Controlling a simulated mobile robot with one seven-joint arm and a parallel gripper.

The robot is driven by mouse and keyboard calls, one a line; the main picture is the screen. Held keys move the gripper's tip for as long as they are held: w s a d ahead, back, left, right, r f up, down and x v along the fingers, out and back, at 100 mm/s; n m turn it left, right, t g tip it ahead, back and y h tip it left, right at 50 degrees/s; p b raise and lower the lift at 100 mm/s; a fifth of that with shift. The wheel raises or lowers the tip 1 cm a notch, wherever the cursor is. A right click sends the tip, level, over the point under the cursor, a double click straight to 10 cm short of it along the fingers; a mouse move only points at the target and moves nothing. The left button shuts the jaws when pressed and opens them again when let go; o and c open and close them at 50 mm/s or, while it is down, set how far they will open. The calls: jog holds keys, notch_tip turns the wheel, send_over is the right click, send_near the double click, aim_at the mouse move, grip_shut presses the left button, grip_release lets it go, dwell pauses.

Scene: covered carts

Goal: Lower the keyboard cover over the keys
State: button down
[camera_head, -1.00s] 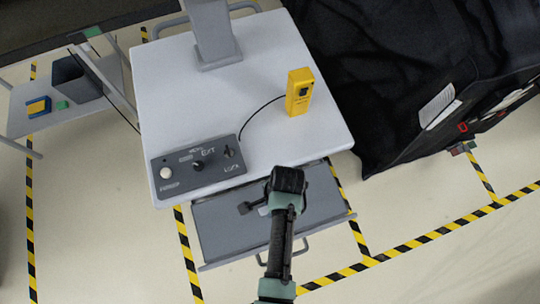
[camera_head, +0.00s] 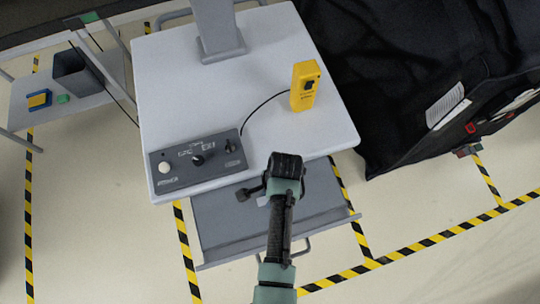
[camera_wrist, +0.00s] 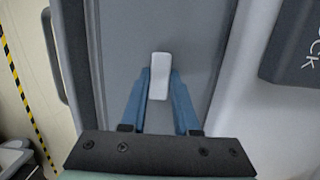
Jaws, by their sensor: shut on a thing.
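The keyboard cover is a flat grey panel (camera_head: 230,228) at the front of the white cart, below its top. It fills most of the wrist view (camera_wrist: 125,40). A small pale grey handle (camera_wrist: 160,62) stands on it. My gripper (camera_wrist: 160,74) is shut on this handle, with one blue finger on each side. In the head view my dark wrist and arm hide the fingers, the handle and part of the panel. No keys show in either view. I cannot tell how far the cover is tilted.
The white cart top (camera_head: 200,110) carries a dark control box (camera_head: 197,163) near its front edge and a yellow handheld device (camera_head: 304,88) on a cable. A black-draped cart (camera_head: 400,110) stands at the right. Striped tape marks the open floor in front.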

jog(key=shift+w+a, duration=0.15)
jog(key=shift+w, duration=0.35)
jog(key=shift+f+b, duration=0.7)
jog(key=shift+f, duration=0.15)
jog(key=c, duration=0.6)
grip_release()
jog(key=r, duration=0.4)
jog(key=d+r, duration=0.1)
jog(key=r, duration=0.3)
jog(key=d+r, duration=0.1)
jog(key=r, duration=0.3)
jog(key=shift+w+r+b, duration=0.3)
jog(key=shift+r+b, duration=0.1)
jog(key=shift+a, duration=0.1)
